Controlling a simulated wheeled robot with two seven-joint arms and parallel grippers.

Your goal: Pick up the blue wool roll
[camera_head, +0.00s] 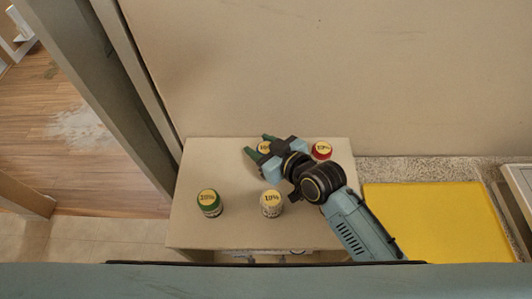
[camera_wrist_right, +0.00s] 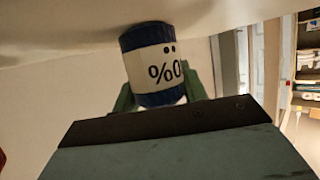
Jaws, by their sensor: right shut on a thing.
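In the right wrist view the roll (camera_wrist_right: 152,58) shows a white band with dark print between blue ends, held between the green fingers (camera_wrist_right: 160,92). Its far end is at or close to the pale surface; I cannot tell whether it touches. My left gripper is not in view.
On the table (camera_head: 235,228) stand a green roll (camera_head: 209,204) at front left, a cream roll (camera_head: 271,204) at front centre and a red roll (camera_head: 322,151) right of my gripper. A wall rises behind. A yellow panel (camera_head: 437,220) lies to the right.

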